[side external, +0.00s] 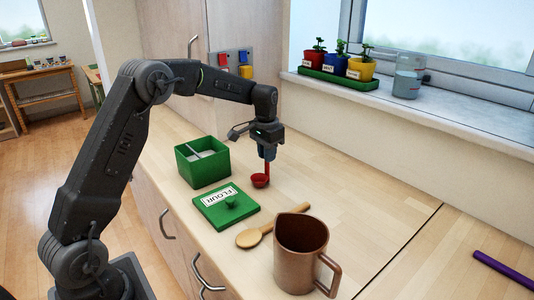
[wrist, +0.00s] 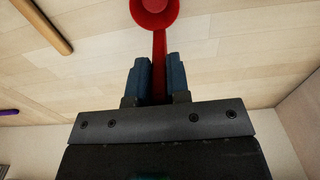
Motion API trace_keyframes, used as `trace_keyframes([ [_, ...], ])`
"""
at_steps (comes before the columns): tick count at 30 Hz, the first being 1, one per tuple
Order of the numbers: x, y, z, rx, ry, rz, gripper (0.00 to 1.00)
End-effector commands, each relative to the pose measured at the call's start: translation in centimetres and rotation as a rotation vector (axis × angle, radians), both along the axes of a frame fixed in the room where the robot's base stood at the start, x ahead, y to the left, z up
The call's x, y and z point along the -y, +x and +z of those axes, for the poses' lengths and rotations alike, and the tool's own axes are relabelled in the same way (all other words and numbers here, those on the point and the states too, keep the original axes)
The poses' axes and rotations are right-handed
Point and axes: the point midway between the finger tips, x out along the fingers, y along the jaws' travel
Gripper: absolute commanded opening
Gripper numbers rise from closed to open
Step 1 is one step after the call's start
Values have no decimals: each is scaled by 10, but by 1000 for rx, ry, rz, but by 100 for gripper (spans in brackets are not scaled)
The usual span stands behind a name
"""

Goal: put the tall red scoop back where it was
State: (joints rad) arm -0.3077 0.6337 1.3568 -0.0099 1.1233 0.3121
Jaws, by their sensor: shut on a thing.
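My gripper (side external: 268,153) is shut on the handle of the tall red scoop (side external: 261,180). The scoop hangs upright below the fingers, its bowl at the bottom, close to the countertop; I cannot tell whether it touches. In the wrist view the red scoop (wrist: 155,12) runs from between the two blue-grey fingers of my gripper (wrist: 156,72), bowl beyond the tips. The green flour box (side external: 203,163) stands open just left of the scoop, with a pale utensil across its top. On the wall behind is a grey rack (side external: 232,62) with red, blue and yellow items.
The green FLOUR lid (side external: 226,207) lies in front of the box. A wooden spoon (side external: 250,238) and a brown jug (side external: 301,250) are nearer the front. Potted plants (side external: 337,66) and a glass jar (side external: 408,78) stand on the sill. The counter right of the scoop is clear.

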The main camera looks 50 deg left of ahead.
Motion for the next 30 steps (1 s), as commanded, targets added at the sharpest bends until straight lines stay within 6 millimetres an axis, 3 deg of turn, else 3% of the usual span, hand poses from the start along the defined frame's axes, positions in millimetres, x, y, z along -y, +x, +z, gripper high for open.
trace_keyframes([
  [5,0,0,-2,-1,0,0,0],
  [6,0,0,-3,-1,0,0,18],
  [14,0,0,-2,0,0,0,42],
  [23,0,0,1,1,0,0,42],
  [30,0,0,38,4,1,0,42],
])
